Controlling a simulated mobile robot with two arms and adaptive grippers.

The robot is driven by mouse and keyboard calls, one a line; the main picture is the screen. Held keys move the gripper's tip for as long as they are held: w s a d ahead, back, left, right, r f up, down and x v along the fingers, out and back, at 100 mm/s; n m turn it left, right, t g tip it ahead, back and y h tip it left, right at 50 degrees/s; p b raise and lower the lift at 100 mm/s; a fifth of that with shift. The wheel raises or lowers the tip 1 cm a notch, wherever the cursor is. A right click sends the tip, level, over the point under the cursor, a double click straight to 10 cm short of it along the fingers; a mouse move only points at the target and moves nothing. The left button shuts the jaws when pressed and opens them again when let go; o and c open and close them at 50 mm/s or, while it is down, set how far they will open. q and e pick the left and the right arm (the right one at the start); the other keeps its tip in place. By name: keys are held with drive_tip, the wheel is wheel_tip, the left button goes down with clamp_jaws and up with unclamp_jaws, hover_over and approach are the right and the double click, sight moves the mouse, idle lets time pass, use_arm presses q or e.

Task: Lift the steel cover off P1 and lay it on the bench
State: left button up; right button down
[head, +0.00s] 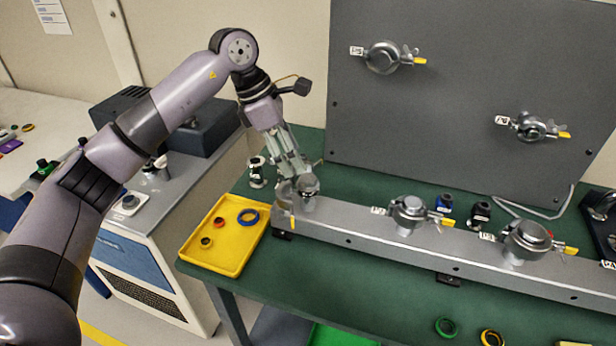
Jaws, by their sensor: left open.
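My left gripper (301,187) points down over the left end of the grey rail (350,228). Its fingers are open around or just beside a round steel cover (309,185) on the leftmost port there. The fingers hide much of this port, and I cannot tell whether they touch the cover. No label is readable at this port, so I cannot confirm that it is P1. The green bench (390,298) carries the rail and has bare surface in front of it. My right gripper is not in view.
Two more clamped steel ports (410,210) (525,240) stand along the rail. A yellow tray (215,262) with several rings lies left of it. A grey upright panel (450,90) with two clamped ports stands behind. Loose rings (446,327) lie near the front.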

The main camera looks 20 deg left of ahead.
sight(308, 178)
use_arm(q)
drive_tip(key=p+x, duration=0.1)
drive_tip(key=x, duration=0.1)
drive_tip(key=p+x, duration=0.1)
drive_tip(key=x, duration=0.2)
drive_tip(key=shift+s+d, duration=0.1)
drive_tip(key=shift+d, duration=0.35)
drive_tip(key=shift+d+f, duration=0.1)
drive_tip(key=shift+f, duration=0.3)
drive_tip(key=shift+c, duration=0.3)
drive_tip(key=c, duration=1)
drive_tip(key=shift+r, duration=0.1)
